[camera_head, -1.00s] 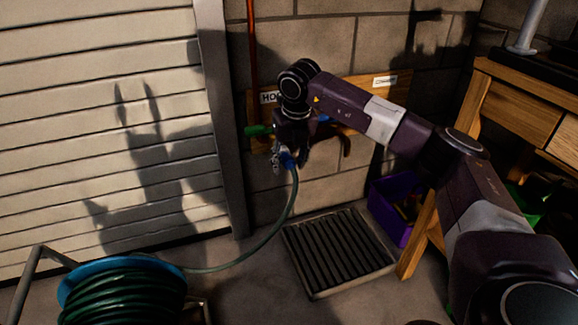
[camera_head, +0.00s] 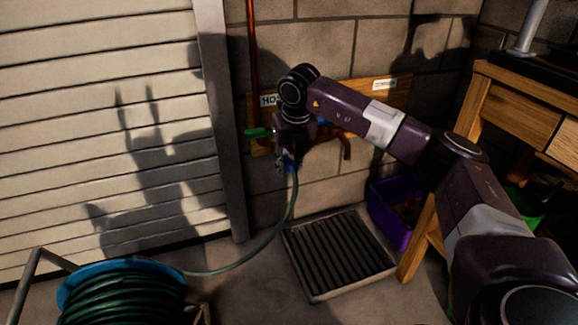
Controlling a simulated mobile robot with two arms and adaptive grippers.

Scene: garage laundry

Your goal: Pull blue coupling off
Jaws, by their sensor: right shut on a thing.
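The blue coupling (camera_head: 289,165) sits at the upper end of the green hose (camera_head: 283,222), just under my right gripper. My right gripper (camera_head: 289,158) points down in front of the wooden wall board and is shut on the blue coupling; its fingers are dark and small here. A metal tap part (camera_head: 279,162) shows just left of the coupling. Whether the coupling is still joined to the tap cannot be told, as the gripper hides much of it. My left gripper is not in view.
A hose reel (camera_head: 125,292) stands at the lower left by the shutter door. A wooden board (camera_head: 398,94) with labels is on the block wall. A floor grate (camera_head: 338,254), a purple bin (camera_head: 392,212) and a wooden bench (camera_head: 525,100) lie to the right. A green handle (camera_head: 257,133) sticks out left.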

